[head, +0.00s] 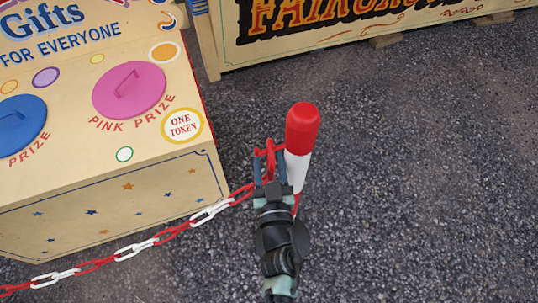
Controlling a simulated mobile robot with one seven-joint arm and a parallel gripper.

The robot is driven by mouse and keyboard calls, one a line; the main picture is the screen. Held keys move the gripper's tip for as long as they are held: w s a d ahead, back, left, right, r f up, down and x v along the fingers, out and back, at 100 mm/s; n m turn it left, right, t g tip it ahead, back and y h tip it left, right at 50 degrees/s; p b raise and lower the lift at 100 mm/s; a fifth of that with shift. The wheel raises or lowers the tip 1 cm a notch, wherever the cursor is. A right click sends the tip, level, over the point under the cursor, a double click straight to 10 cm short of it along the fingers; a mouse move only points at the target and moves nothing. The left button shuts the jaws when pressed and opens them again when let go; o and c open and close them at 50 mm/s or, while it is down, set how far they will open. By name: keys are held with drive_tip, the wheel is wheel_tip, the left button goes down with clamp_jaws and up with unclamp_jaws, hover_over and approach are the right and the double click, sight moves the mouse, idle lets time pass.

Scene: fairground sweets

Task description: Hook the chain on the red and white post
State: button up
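The red and white post (303,128) stands upright on the gravel right of the picture's middle, with a rounded red top and a white band below. The red and white plastic chain (133,249) runs from the lower left up to my gripper (269,172). My gripper is beside the post on its left, with its fingers closed around a red piece at the chain's end. A red loop (271,147) shows just beyond the fingertips, close against the post. I cannot tell whether it is hooked there. My gripper and arm hide the lower post.
A cream prize booth (100,205) with a pink round lid (129,90) and a blue round lid (20,125) stands at the left. A fairground sign board (350,30) stands at the back. The gravel (440,190) on the right is clear.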

drive_tip(key=shift+d, duration=0.2)
drive_tip(key=s+p, duration=0.1)
drive_tip(key=s, duration=1.2)
drive_tip(key=shift+d, duration=0.2)
